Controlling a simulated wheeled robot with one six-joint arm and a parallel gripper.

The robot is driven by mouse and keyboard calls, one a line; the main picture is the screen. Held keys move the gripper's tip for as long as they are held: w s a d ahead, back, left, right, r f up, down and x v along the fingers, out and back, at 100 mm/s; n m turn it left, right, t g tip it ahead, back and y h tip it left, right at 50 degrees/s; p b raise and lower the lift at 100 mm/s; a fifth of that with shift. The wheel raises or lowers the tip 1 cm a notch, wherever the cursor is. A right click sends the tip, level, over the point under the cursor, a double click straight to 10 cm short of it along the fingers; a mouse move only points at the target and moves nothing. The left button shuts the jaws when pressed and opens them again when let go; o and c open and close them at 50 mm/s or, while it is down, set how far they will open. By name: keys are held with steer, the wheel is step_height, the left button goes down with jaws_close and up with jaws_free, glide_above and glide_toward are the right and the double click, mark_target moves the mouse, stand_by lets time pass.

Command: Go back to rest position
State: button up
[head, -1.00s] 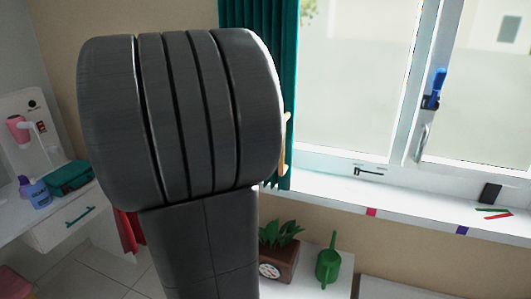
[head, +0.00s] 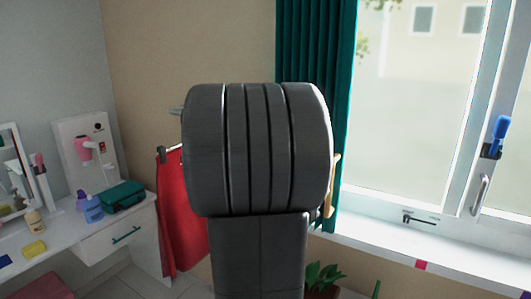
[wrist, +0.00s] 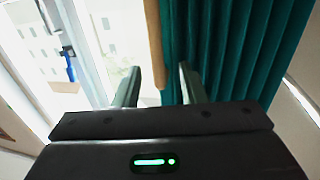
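Beyond the fingers are the green curtain (wrist: 235,50) and a tan wooden strip (wrist: 153,38). In the head view, my dark ridged arm fills the middle and hides the gripper. A tan piece (head: 334,190) shows at the arm's right edge, in front of the green curtain (head: 315,50); I cannot tell whether it is the same strip.
A white desk (head: 75,240) with a teal case (head: 122,195) and bottles stands at the left. A red cloth (head: 180,220) hangs by the wall. The window sill (head: 440,250) runs along the right. A plant (head: 323,275) sits low behind my arm.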

steer(key=x, duration=0.8)
steer(key=shift+s+d+p, duration=0.25)
steer(key=shift+d+p, duration=0.05)
steer(key=shift+p, duration=0.1)
